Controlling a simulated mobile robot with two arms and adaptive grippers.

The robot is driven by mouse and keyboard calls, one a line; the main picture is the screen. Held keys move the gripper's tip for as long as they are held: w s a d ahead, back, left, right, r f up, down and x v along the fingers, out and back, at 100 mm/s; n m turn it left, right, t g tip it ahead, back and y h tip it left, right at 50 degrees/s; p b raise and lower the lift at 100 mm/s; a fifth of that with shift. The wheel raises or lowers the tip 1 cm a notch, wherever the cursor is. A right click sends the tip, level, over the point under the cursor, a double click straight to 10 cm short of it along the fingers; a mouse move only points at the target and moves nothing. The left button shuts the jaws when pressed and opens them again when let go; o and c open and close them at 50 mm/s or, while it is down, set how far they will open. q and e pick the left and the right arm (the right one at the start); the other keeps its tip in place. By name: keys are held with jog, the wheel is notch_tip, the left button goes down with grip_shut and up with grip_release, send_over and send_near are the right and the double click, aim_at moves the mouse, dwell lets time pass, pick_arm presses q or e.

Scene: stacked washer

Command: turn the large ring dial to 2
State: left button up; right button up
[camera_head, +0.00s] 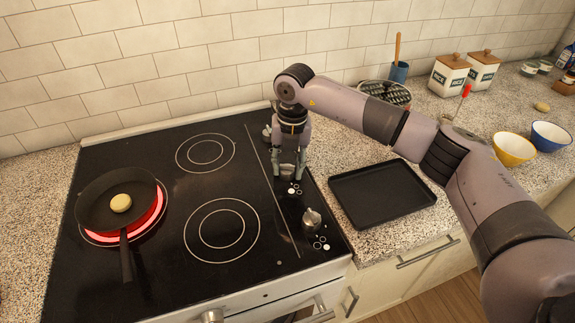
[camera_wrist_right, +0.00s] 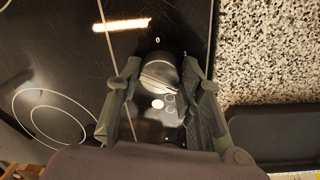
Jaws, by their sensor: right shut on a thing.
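The black cooktop (camera_head: 150,275) has a strip of dials along its right side. My right gripper (camera_head: 288,173) points down over this strip, behind the front dial (camera_head: 312,218). In the right wrist view my right gripper (camera_wrist_right: 163,95) has its two fingers on either side of a round silver dial (camera_wrist_right: 158,72), shut on it. A "0" mark shows beyond that dial, and small circle symbols, one white, lie on the near side. I cannot read its setting or confirm that it is the large ring dial. My left gripper is not in view.
A black pan (camera_head: 95,208) with a round pale item (camera_head: 121,203) sits on a glowing red ring at the left. A dark tray (camera_head: 380,195) lies on the counter right of the cooktop. Jars, a utensil pot (camera_head: 399,72) and bowls (camera_head: 513,149) stand further back and right.

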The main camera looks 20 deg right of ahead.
jog(key=shift+r, duration=0.1)
dwell(0.3)
jog(key=o, duration=1.1)
jog(key=shift+o, duration=0.2)
notch_tip(320, 180, up, 12)
jog(key=shift+d, duration=0.4)
jog(key=shift+s, duration=0.1)
